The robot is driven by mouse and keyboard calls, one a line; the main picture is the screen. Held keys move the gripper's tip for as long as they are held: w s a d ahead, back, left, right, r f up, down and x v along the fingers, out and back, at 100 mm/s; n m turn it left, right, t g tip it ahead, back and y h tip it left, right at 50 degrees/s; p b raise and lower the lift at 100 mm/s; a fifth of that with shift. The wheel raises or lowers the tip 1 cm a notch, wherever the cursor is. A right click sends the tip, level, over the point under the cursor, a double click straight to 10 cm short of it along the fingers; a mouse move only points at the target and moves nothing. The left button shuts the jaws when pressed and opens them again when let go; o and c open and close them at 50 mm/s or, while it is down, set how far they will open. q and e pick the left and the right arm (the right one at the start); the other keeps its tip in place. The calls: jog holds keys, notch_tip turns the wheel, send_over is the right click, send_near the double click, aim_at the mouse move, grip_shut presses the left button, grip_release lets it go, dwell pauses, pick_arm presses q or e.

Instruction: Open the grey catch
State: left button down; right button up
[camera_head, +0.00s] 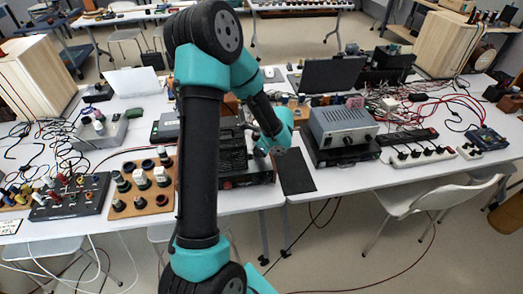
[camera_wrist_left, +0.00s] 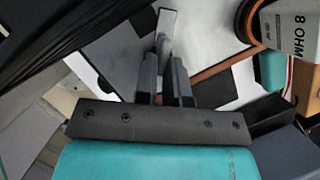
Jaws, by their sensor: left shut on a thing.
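The grey catch (camera_wrist_left: 167,23) shows in the left wrist view as a slim, pale grey bar just beyond the fingertips. My left gripper (camera_wrist_left: 164,72) is shut on it; the fingers hide its lower part. In the head view my left gripper (camera_head: 259,150) is at the black boxy device (camera_head: 232,155) on the table, but its fingertips and the catch are too small and covered to make out. My left arm hides part of the device. My right gripper is not in view.
A grey power supply (camera_head: 343,125) stands just right of the gripper, on a black box. A wooden board (camera_head: 127,205) with several knobs lies left of my arm. Cables and a power strip (camera_head: 420,157) lie at the right. A dark mat (camera_head: 295,172) lies near the table's front edge.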

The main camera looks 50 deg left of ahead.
pick_arm(q)
jog(key=shift+s+m+t, duration=0.25)
jog(key=shift+m+t, duration=0.35)
jog(key=shift+m, duration=1)
jog(key=c, duration=1.2)
grip_release()
jog(key=shift+d+r, duration=0.1)
jog(key=shift+r, duration=0.05)
jog(key=v, duration=1.7)
jog(key=shift+d, duration=0.25)
jog(key=shift+s, duration=0.15)
